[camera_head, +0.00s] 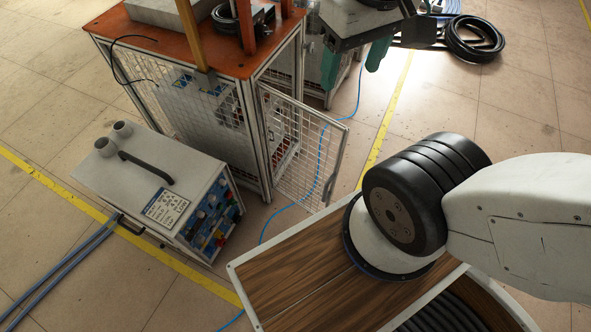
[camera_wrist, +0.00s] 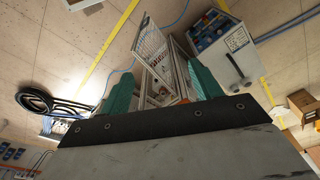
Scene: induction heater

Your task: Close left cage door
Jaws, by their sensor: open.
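The cage door (camera_head: 306,150) is a white mesh panel in a metal frame. It stands open, swung out from the front of the cage (camera_head: 200,115) under the orange top. A dark handle (camera_head: 328,188) sits on its free right edge. My gripper (camera_head: 354,60) has green fingers and is open and empty. It is beyond and above the door in the head view, apart from it. In the wrist view the door (camera_wrist: 152,46) shows between the spread fingers of my gripper (camera_wrist: 160,70), farther off. The large dark gripper body hides the lower part of that view.
A grey heater unit (camera_head: 155,190) with a black handle and control panel stands left of the cage. A blue cable (camera_head: 290,205) runs on the floor by the door. Black coiled hose (camera_head: 473,38) lies at the far right. Floor right of the door is clear.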

